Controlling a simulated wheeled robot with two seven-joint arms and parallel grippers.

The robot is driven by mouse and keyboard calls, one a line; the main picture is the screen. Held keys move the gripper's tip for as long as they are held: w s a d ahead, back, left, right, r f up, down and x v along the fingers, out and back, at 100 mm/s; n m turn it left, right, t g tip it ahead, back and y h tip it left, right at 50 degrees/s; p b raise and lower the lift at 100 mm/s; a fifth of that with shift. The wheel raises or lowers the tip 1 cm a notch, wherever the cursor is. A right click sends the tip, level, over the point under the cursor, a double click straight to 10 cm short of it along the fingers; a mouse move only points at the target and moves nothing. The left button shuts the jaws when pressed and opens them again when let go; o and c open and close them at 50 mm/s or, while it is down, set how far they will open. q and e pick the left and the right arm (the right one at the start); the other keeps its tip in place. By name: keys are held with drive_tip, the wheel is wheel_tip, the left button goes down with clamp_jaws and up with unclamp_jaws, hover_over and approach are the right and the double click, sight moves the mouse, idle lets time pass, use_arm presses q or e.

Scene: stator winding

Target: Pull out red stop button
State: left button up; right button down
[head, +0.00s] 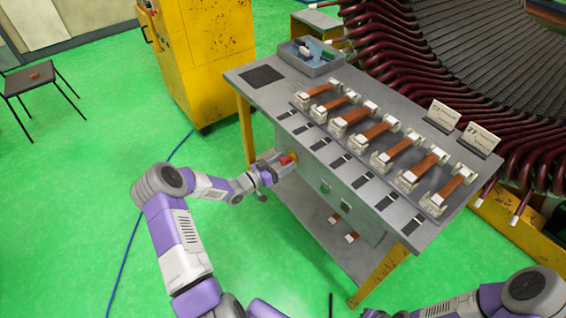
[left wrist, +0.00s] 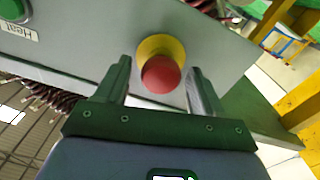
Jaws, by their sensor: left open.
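The red stop button (left wrist: 161,75) has a yellow collar (left wrist: 160,45) and sits on the grey front panel (left wrist: 85,50) of the workbench. In the left wrist view my left gripper (left wrist: 160,82) is open, with one finger on each side of the red button. Whether the fingers touch it cannot be told. In the head view the red button (head: 285,160) shows at the bench's left front side, with my left gripper (head: 278,165) at it. My right arm (head: 500,295) shows at the lower right; its gripper is out of the frame.
The bench top (head: 262,97) carries a row of clamps with copper-coloured bars and a grey tray (head: 312,62). A green button (left wrist: 14,8) labelled "Heat" is on the same panel. A yellow cabinet (head: 205,60) stands behind. The green floor at the left is clear apart from a chair (head: 38,80) and a blue cable.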

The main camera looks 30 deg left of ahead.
use_arm(q)
drive_tip(key=p+v, duration=0.1)
drive_tip(key=v, duration=0.6)
drive_tip(key=shift+s, duration=0.15)
drive_tip(key=shift+a, duration=0.1)
drive_tip(key=s+d+f+n+g+y+p, duration=0.1)
drive_tip(key=d+f+n+g, duration=0.15)
drive_tip(key=d+f, duration=0.45)
drive_tip(key=s+d+f+n+g, duration=0.15)
drive_tip(key=d+g, duration=0.25)
drive_tip(key=d, duration=0.6)
drive_tip(key=s+d+f+g, duration=0.1)
drive_tip(key=s+d+g, duration=0.2)
drive_tip(key=s, duration=0.4)
drive_tip(key=s+d+f+g+y+p, duration=0.1)
drive_tip(key=s+d+f+g, duration=0.1)
drive_tip(key=s, duration=0.4)
drive_tip(key=s+d+f+g, duration=0.2)
drive_tip(key=s+d+g, duration=0.2)
drive_tip(key=s+d, duration=0.2)
drive_tip(key=shift+s+f+n+g+y, duration=0.25)
drive_tip(key=shift+s+n+g+y, duration=0.1)
drive_tip(key=shift+s, duration=0.5)
